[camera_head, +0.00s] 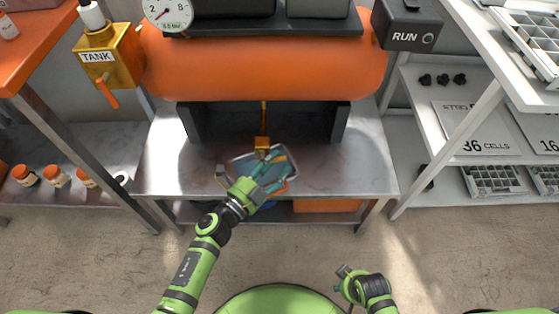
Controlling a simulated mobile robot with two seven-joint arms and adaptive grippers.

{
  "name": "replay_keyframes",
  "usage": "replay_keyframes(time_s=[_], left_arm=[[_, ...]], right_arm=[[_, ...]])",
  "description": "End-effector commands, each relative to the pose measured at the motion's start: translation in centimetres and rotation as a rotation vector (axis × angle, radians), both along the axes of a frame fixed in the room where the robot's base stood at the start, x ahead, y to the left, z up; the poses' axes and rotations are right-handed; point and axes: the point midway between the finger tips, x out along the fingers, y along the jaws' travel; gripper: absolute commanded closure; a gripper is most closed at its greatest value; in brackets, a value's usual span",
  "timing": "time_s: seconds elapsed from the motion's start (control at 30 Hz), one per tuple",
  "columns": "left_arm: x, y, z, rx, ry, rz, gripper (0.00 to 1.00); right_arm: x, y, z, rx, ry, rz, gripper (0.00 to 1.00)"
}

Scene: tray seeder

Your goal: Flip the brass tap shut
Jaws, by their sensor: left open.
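A small brass tap (262,144) hangs on a thin brass pipe under the orange tank, above a shallow grey pan (236,160). My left gripper (272,174) is open over the pan, just in front of and below the tap. No contact with the tap can be made out, and the tap's lever position is too small to tell. A second brass fitting, marked TANK (106,56), has an orange lever slanting down at the upper left. My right gripper (345,287) is low at the front, far from the tap; its fingers are unclear.
The orange tank (265,60) sits above the metal bench (350,180), with dark supports at both sides. White shelves (400,150) with trays stand right. An orange-topped table (40,50) stands left, with small jars below. The bench's right part is clear.

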Motion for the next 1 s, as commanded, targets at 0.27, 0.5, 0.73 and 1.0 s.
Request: replay_keyframes(time_s=[0.27,0.5,0.73,1.0], left_arm=[[1.9,-1.5,-0.1,-0.001,0.002,0.001,0.53],[2.0,-1.6,-0.1,-0.001,0.002,0.001,0.53],[2.0,-1.5,-0.1,-0.001,0.002,0.001,1.0],[2.0,-1.5,0.1,0.035,0.002,0.002,1.0]], right_arm=[[0.5,0.1,0.8,0.0,-0.006,-0.001,0.53],[0.5,0.1,0.9,0.0,-0.005,-0.001,0.53],[0.5,0.1,0.9,0.0,-0.005,-0.001,0.53],[0.4,-0.1,0.2,-0.001,-0.012,0.002,0.53]])
